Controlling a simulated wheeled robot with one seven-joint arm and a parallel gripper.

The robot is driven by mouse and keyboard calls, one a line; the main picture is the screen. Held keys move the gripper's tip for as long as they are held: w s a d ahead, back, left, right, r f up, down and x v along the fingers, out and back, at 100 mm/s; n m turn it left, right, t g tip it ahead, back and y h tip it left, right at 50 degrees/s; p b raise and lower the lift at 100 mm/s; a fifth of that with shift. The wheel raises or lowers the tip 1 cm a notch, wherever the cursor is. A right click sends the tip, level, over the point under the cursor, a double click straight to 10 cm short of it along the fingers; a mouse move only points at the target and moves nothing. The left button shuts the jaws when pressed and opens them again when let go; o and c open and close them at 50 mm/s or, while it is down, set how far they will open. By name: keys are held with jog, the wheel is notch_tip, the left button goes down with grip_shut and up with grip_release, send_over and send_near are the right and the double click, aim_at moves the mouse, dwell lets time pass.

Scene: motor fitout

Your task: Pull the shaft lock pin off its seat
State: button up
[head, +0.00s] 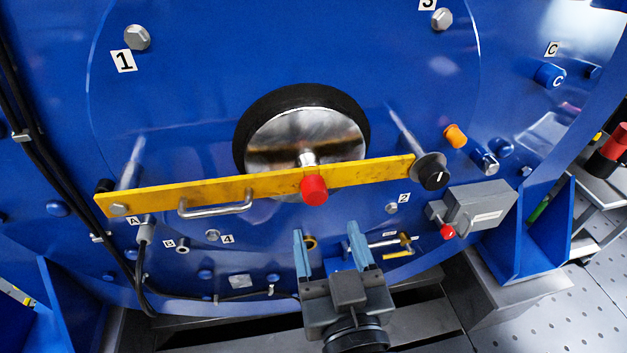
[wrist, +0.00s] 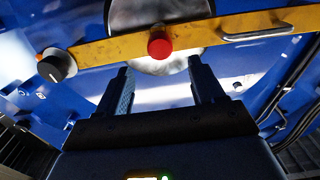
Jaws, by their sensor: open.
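A red-headed pin (head: 314,190), which looks like the shaft lock pin, sits at the middle of a yellow bar (head: 270,188). Its bright stem runs towards the round shaft end (head: 295,138) behind. My gripper (head: 326,232) is open and empty, below the bar, with its two fingers pointing towards the blue motor face. In the wrist view the red head (wrist: 159,44) shows just beyond the open fingertips (wrist: 160,68), between them and apart from both. The pin's seat is hidden behind the red head.
The bar has a metal handle (head: 217,205) at left and a black knob (head: 433,172) at right. A grey box (head: 478,207) with a small red button stands lower right. Black cables (head: 55,165) run down the left. The space in front of the red head looks clear.

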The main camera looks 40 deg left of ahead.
aim_at(317, 199)
jog(key=p+x, duration=0.6)
jog(key=shift+w+a+r, duration=0.1)
jog(key=shift+w+r, duration=0.05)
jog(key=shift+r, duration=0.2)
jog(key=shift+p+x, duration=0.9)
jog(key=shift+p, duration=0.05)
jog(key=shift+w+a+f, duration=0.15)
jog(key=shift+a+f, duration=0.05)
jog(key=shift+f, duration=0.15)
grip_shut()
dwell(0.8)
jog(key=shift+d+b, duration=0.15)
jog(key=shift+b, duration=0.25)
jog(key=shift+b+v, duration=1.35)
jog(key=shift+b, duration=0.6)
